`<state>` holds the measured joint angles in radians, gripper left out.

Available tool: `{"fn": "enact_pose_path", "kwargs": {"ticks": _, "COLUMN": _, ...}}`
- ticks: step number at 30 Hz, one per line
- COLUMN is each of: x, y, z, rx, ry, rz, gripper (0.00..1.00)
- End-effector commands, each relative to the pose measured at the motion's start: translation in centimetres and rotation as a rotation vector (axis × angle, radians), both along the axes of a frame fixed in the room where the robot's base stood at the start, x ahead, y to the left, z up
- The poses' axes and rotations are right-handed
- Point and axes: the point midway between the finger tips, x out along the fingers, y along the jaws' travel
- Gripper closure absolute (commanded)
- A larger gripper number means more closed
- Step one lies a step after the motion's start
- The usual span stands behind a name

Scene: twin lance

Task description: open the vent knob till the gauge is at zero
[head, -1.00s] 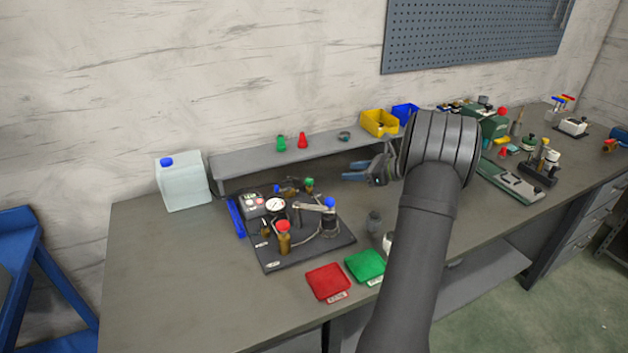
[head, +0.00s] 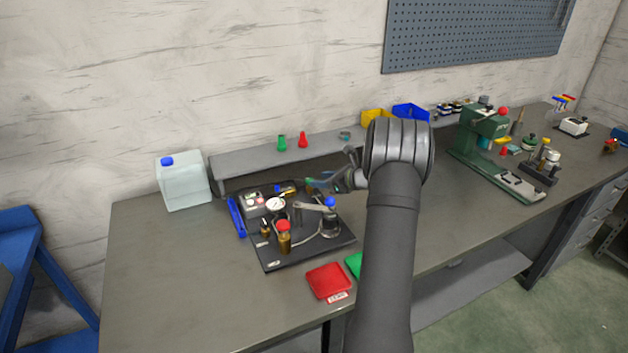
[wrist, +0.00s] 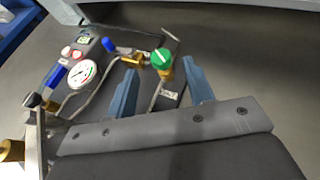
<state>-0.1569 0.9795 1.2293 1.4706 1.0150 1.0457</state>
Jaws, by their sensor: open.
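The pressure rig stands on a dark base plate (head: 305,255) on the bench. Its round white gauge (head: 275,204) also shows in the wrist view (wrist: 82,73); the needle is too small to read surely. A green knob (wrist: 161,58) on a brass fitting stands at the rig's edge in the wrist view; I cannot read a label that names it the vent knob. My gripper (wrist: 161,70) is open, with one blue-grey finger on each side of the green knob's line. In the head view my gripper (head: 322,182) is over the rig's back right and mostly covers the green knob.
A blue handle (wrist: 110,45) is left of the green knob. A red-topped brass part (head: 283,238) and a blue-topped lever (head: 330,202) stand on the plate. A grey shelf (head: 245,169) runs behind.

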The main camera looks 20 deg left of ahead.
Motion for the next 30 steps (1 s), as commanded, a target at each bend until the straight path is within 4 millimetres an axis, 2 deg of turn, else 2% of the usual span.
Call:
{"fn": "enact_pose_path", "kwargs": {"ticks": 3, "x": 0.4, "y": 1.8, "z": -0.8, "rx": -0.001, "ry": 0.0, "rz": 0.001, "gripper": 0.52}}
{"fn": "enact_pose_path", "kwargs": {"ticks": 7, "x": 0.8, "y": 3.1, "z": -1.3, "rx": 0.0, "ry": -0.001, "rz": 0.001, "gripper": 0.52}}
{"fn": "enact_pose_path", "kwargs": {"ticks": 19, "x": 1.0, "y": 3.7, "z": -1.6, "rx": 0.0, "ry": 0.0, "rz": -0.001, "gripper": 0.52}}
{"fn": "enact_pose_path", "kwargs": {"ticks": 26, "x": 1.0, "y": 3.7, "z": -1.6, "rx": 0.0, "ry": 0.0, "rz": 0.0, "gripper": 0.96}}
{"fn": "enact_pose_path", "kwargs": {"ticks": 30, "x": 1.0, "y": 3.7, "z": -1.6, "rx": 0.0, "ry": 0.0, "rz": 0.003, "gripper": 0.96}}
